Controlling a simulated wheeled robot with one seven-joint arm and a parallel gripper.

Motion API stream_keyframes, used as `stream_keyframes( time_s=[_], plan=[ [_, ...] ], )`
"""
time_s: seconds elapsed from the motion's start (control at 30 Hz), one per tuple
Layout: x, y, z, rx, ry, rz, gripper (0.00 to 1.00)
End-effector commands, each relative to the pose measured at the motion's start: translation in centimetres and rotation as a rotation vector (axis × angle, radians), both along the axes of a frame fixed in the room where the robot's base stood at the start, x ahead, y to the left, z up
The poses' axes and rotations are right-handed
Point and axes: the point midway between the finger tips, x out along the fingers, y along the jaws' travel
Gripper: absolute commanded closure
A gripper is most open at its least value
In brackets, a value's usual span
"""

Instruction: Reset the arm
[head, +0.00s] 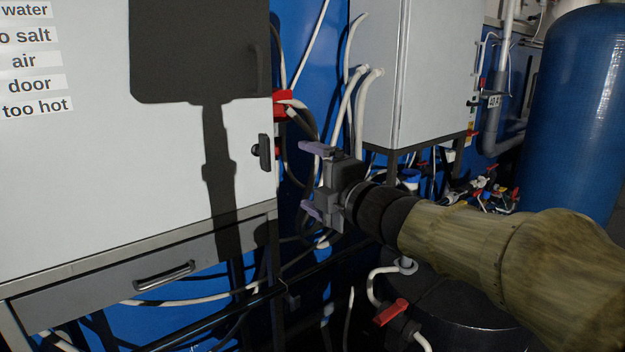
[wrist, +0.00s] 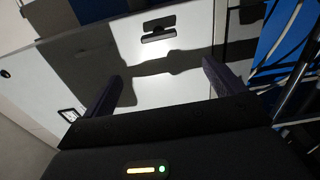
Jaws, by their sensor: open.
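My gripper (head: 314,179) is open, its two purple fingers spread apart with nothing between them. In the head view it hangs in the air just right of the white cabinet (head: 90,150), near the cabinet's black door handle (head: 264,152). My arm reaches in from the lower right. In the wrist view my gripper (wrist: 160,88) shows both dark fingers apart, facing the white cabinet door (wrist: 185,80). The black handle (wrist: 158,28) is beyond the fingertips, apart from them. A shadow of the arm falls on the door.
A drawer with a metal handle (head: 165,275) is under the cabinet. Hoses and a red valve (head: 282,97) run beside it. A second white cabinet (head: 425,75) and a blue tank (head: 575,110) stand behind. A black drum (head: 465,315) with a red-handled valve (head: 392,312) is below my arm.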

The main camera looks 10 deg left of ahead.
Motion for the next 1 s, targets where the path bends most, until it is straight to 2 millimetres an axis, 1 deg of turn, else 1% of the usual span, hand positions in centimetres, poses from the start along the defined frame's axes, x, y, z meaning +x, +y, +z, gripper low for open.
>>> stream_keyframes(
  time_s=[0.27, 0.37, 0.43, 0.47, 0.57, 0.6, 0.67, 0.7, 0.73, 0.77, 0.8, 0.87, 0.9, 0.97, 1.0],
  plan=[
    [0.1, -0.1, -0.1, 0.003, 0.008, -0.007, 0.05],
    [0.8, -1.2, -1.2, 0.023, 0.064, -0.055, 0.05],
    [1.6, -2.8, -2.8, 0.053, 0.147, -0.125, 0.05],
    [1.9, -3.7, -3.8, 0.071, 0.193, -0.164, 0.05],
    [2.9, -7.5, -7.7, 0.145, 0.379, -0.326, 0.05],
    [3.0, -9.2, -9.5, 0.181, 0.459, -0.398, 0.05],
    [2.9, -11.7, -12.3, 0.234, 0.580, -0.508, 0.05],
    [2.6, -13.3, -14.2, 0.271, 0.659, -0.582, 0.05],
    [2.2, -14.5, -15.6, 0.301, 0.717, -0.636, 0.05],
    [1.7, -15.6, -17.0, 0.328, 0.774, -0.692, 0.05],
    [0.9, -17.1, -18.8, 0.365, 0.850, -0.766, 0.05],
    [-0.5, -19.2, -21.5, 0.425, 0.962, -0.878, 0.05],
    [-1.7, -20.5, -23.2, 0.464, 1.034, -0.952, 0.05],
    [-3.6, -22.2, -25.6, 0.521, 1.138, -1.061, 0.05],
    [-5.0, -23.0, -27.0, 0.556, 1.201, -1.128, 0.05]
  ],
)
